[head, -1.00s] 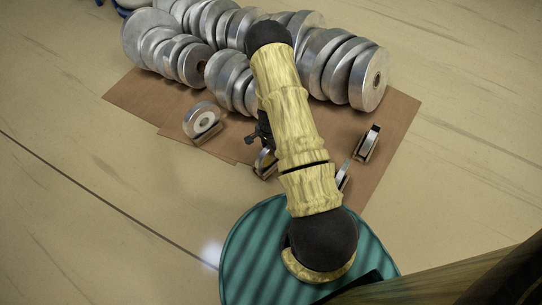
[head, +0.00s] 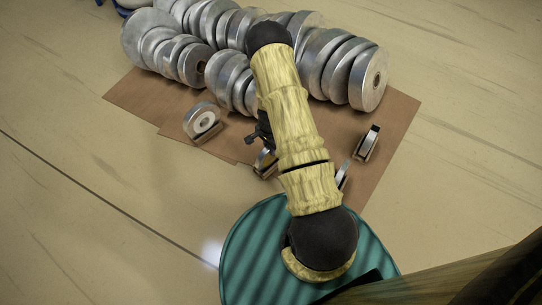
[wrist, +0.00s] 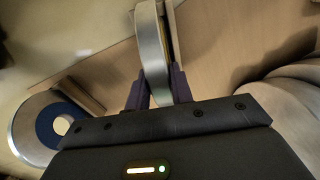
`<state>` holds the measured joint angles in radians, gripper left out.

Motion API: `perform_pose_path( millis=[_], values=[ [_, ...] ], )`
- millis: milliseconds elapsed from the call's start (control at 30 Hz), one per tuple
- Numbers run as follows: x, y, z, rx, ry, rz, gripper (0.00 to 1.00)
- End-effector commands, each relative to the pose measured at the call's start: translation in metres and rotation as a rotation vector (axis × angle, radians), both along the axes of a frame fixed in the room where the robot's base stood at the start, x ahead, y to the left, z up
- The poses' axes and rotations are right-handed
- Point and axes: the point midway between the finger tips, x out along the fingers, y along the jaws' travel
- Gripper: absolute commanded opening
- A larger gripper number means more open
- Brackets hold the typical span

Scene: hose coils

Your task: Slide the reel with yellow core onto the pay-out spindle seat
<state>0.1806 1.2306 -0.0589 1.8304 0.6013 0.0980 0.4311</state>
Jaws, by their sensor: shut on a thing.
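My gripper (wrist: 158,88) is shut on a silver-rimmed reel (wrist: 151,50), which shows nearly edge-on between the two dark fingers in the wrist view. A thin yellowish strip shows along its right side; its core face is mostly hidden. In the head view my gripper (head: 264,138) is partly behind my arm, and a small reel (head: 264,160) with a yellowish face shows just below it, at a small block. I cannot make out the pay-out spindle seat for certain.
A pale-cored reel (head: 203,119) stands left on a small holder; its blue ring shows in the wrist view (wrist: 46,128). Further small reels stand right (head: 367,143) and lower right (head: 343,175). Large silver coils (head: 352,72) line the brown mat's (head: 400,118) back. Open floor lies left.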

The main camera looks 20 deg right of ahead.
Motion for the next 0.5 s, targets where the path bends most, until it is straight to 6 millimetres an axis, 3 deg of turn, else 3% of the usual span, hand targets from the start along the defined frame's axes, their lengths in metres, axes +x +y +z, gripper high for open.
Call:
perform_pose_path(
  millis=[500],
  values=[
    [0.0008,0.0000,0.0073,0.000,-0.002,0.000,0.00]
  ],
)
